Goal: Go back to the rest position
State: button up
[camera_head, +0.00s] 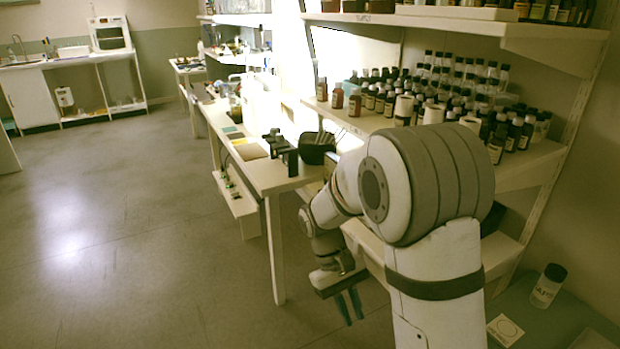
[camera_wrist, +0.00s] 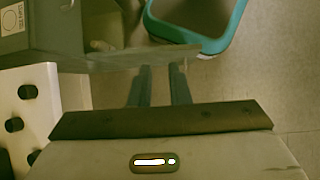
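My gripper (camera_head: 349,306) hangs below my bent arm in the head view, pointing down beside the shelf unit. Its two fingers stand slightly apart. In the wrist view the fingers (camera_wrist: 160,85) also show a gap with nothing held between them. Below them in that view are the edge of a grey surface, the floor and a teal-rimmed container (camera_wrist: 218,45).
A clear bottle with a dark cap (camera_head: 547,286) stands on the grey surface at right, near a white card (camera_head: 505,330). Shelves (camera_head: 525,168) hold many bottles. A long bench (camera_head: 265,181) runs along the wall. The floor (camera_head: 130,230) at left is open.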

jog(key=s+d+r+m+t+y+p, duration=0.1)
jog(key=s+r+p, duration=0.3)
jog(key=r, duration=0.4)
jog(key=s+d+r+m+t+y+p, duration=0.1)
jog(key=s+d+r+m+t+p, duration=0.1)
jog(key=r, duration=0.7)
jog(key=s+d+r+m+t+y+p, duration=0.1)
jog(key=s+d+r+m+t+p, duration=0.1)
jog(key=s+r+t+p, duration=0.3)
notch_tip(320, 180, up, 4)
jog(key=s+d+p, duration=0.1)
jog(key=p, duration=0.2)
jog(key=shift+d+y, duration=0.3)
jog(key=shift+y, duration=0.1)
